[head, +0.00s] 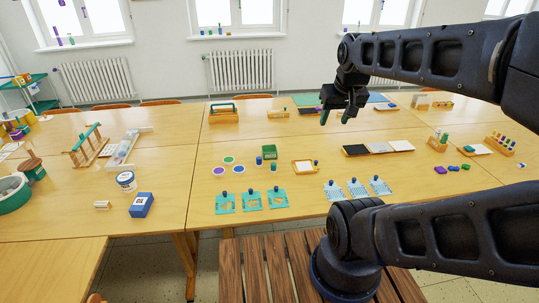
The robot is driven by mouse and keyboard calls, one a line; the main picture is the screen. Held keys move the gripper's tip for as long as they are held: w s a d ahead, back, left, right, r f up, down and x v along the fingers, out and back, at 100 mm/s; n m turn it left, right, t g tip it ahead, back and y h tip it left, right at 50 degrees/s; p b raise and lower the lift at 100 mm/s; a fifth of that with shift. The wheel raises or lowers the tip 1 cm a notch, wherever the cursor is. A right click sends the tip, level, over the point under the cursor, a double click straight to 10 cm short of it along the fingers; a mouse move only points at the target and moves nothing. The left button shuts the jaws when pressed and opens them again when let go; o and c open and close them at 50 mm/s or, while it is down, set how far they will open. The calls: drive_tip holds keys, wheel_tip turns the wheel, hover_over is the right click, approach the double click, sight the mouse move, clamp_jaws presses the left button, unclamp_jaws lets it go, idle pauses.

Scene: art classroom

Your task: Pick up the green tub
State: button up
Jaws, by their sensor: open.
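A small green tub-like container (269,152) stands upright on the middle table, near its left-centre part. Several other green things are in view, so I cannot tell for sure that this is the tub: a green jar with a brown lid (35,170) and a round green-and-white basin (14,196) stand at the far left. My gripper (335,117) hangs over the back part of the table, pointing down, open and empty. It is to the right of the small green container and apart from it.
Coloured discs (229,160) lie left of the small green container, and a wooden tray (304,167) lies right of it. Teal cards (251,200) lie in front. A wooden tote (223,113) stands behind. The table's left part has bare room.

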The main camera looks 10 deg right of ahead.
idle(0.4)
drive_tip(key=o, duration=1.1)
drive_tip(key=shift+c, duration=0.2)
drive_tip(key=n+g, duration=0.5)
drive_tip(key=n, duration=1.3)
hover_over(269, 150)
drive_tip(key=s+a, duration=0.1)
drive_tip(key=s, duration=0.2)
wheel_tip(269, 150, down, 34)
wheel_tip(269, 150, down, 5)
drive_tip(key=shift+s+r, duration=0.1)
drive_tip(key=shift+s+d+f, duration=0.1)
drive_tip(key=shift+d+f, duration=0.1)
drive_tip(key=shift+f, duration=1.15)
drive_tip(key=shift+s+d+f, duration=0.1)
drive_tip(key=shift+d+f, duration=0.05)
drive_tip(key=shift+f, duration=1.2)
